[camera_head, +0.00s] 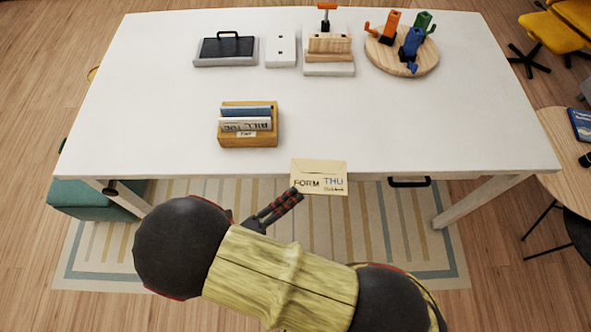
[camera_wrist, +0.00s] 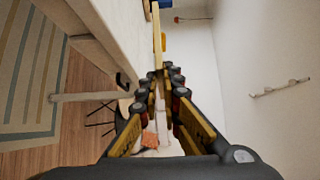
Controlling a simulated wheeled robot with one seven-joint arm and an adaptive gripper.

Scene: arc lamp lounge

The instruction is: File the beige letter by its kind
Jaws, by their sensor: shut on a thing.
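The beige letter (camera_head: 320,170) is an envelope marked "FORM" and "THU" with smaller writing below. My gripper (camera_head: 295,195) is shut on its left edge and holds it upright at the table's front edge. In the wrist view the letter appears edge-on as a thin strip (camera_wrist: 157,40) beyond my gripper (camera_wrist: 158,75). A wooden sorter box (camera_head: 262,140) stands on the white table, behind and left of the letter. It holds a blue item and a white one reading "BILL" with further letters. A small front label on the box is too small to read surely.
Along the back of the white table (camera_head: 400,130) stand a grey tray with a black handle (camera_head: 228,48), a white block (camera_head: 281,48), a wooden stand (camera_head: 328,52) and a round board with coloured figures (camera_head: 402,50). The table's middle and right are clear. A round side table (camera_head: 572,165) stands right.

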